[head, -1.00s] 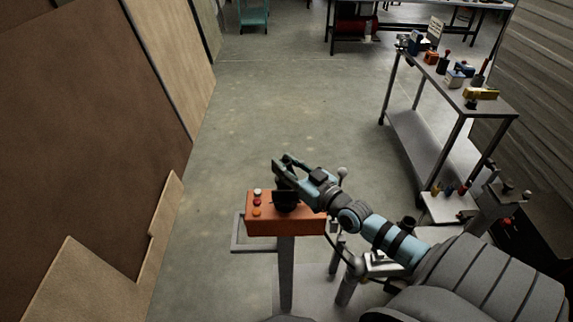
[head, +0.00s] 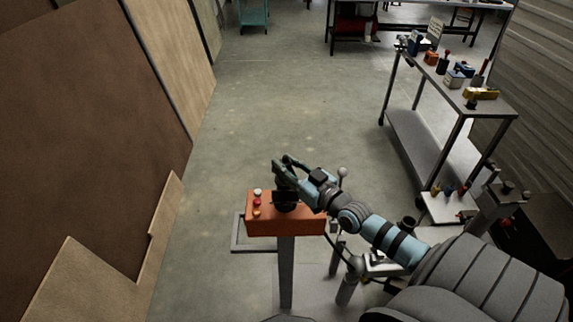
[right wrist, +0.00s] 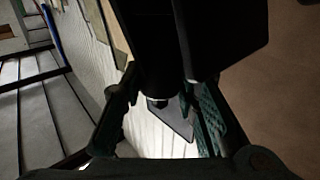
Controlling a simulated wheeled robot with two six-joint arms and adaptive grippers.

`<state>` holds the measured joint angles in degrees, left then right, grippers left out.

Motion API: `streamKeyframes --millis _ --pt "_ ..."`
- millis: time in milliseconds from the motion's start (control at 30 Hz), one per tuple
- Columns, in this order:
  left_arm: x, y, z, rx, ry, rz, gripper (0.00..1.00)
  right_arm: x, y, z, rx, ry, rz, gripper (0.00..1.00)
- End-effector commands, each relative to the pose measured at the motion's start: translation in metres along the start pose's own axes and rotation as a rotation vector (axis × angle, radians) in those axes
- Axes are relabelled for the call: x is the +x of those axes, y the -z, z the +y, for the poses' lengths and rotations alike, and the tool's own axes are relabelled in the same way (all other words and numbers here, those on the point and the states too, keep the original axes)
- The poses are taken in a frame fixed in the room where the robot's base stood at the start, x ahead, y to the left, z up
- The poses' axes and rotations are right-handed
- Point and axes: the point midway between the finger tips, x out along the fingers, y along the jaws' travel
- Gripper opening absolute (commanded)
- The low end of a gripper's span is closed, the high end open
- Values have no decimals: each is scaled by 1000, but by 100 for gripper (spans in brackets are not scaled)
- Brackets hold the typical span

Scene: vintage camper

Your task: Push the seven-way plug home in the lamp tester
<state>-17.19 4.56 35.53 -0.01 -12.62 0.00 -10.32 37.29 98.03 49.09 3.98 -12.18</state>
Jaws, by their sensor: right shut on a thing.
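The lamp tester is an orange box (head: 280,228) on a grey post, in the lower middle of the head view. Its top carries small white, red and orange lamps on the left. My right gripper (head: 285,172) is over the tester's top, shut on the dark seven-way plug (head: 287,199). The plug is at the top of the tester; how deep it sits I cannot tell. In the right wrist view a large dark body, likely the plug (right wrist: 170,50), is between the fingers (right wrist: 160,115). My left gripper is not in view.
A metal cart (head: 440,95) with tools and small boxes stands at the right. The concrete floor (head: 270,90) beyond the tester is clear.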

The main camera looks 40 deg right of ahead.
Motion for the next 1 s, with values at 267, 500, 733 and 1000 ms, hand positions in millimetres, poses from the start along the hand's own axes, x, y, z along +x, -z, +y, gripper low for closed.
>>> streamKeyframes --millis 267,500,733,1000 --pt "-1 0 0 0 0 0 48 0 0 0 -2 0 1 0" --pt "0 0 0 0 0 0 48 0 0 0 -1 0 1 0" --pt "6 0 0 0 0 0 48 0 -6 0 -1 0 1 0" --pt "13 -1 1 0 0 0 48 0 -13 0 -1 0 1 0"
